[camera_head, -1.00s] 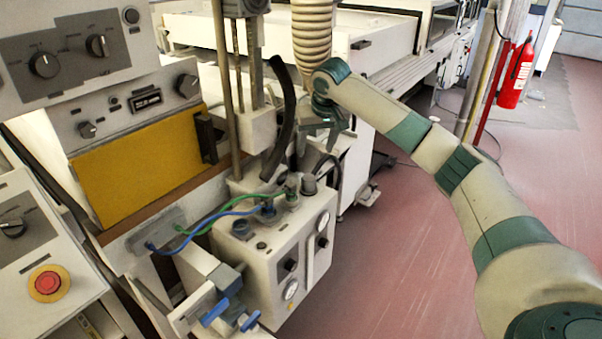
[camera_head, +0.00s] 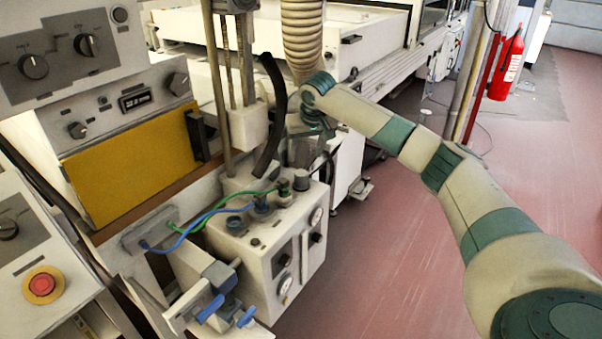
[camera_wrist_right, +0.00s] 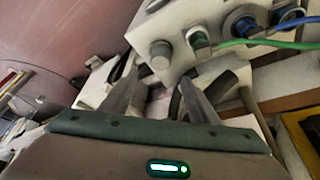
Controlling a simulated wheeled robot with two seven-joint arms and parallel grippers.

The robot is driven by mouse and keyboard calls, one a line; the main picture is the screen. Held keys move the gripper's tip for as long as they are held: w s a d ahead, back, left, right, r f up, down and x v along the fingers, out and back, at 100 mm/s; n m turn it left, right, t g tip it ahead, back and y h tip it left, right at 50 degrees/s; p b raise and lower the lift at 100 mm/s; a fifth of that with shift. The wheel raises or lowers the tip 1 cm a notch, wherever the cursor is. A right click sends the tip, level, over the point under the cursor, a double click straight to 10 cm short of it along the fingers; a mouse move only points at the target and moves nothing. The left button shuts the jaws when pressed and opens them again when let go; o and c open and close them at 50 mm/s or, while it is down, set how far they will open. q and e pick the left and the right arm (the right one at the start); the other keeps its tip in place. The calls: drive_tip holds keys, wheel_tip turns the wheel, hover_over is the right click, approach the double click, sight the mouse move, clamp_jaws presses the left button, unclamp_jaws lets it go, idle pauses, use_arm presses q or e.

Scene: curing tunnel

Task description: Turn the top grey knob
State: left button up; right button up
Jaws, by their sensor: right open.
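The top grey knob is a short round grey cap (camera_head: 302,181) on the top face of a white box (camera_head: 258,258), beside green and blue hose fittings. In the right wrist view the grey knob (camera_wrist_right: 160,53) shows above the fingers, at the near left end of the box top. My right gripper (camera_head: 314,146) is above and a little behind the knob in the head view. Its two fingers (camera_wrist_right: 158,72) are apart and empty in the wrist view; I see no contact with the knob. My left gripper is not in view.
A dark curved hose (camera_head: 273,110) and a vertical post stand left of the gripper. A ribbed duct (camera_head: 301,40) hangs behind it. Green and blue hoses (camera_head: 215,213) run from the box top. Smaller black knobs sit on the box front.

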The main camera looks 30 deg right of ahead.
sight(301, 172)
drive_tip(key=p+x, duration=0.1)
drive_tip(key=x, duration=1)
drive_tip(key=shift+f, duration=0.1)
drive_tip(key=shift+w+f, duration=0.2)
drive_tip(key=shift+f, duration=0.35)
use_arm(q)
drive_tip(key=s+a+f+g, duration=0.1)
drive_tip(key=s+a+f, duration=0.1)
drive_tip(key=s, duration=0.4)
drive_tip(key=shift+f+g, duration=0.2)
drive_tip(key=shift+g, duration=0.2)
use_arm(e)
drive_tip(key=c, duration=1)
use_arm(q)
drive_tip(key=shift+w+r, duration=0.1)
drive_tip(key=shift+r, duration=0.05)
use_arm(e)
drive_tip(key=shift+c, duration=0.2)
use_arm(q)
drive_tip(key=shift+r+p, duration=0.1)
drive_tip(key=shift+p, duration=0.25)
use_arm(e)
drive_tip(key=shift+r, duration=0.1)
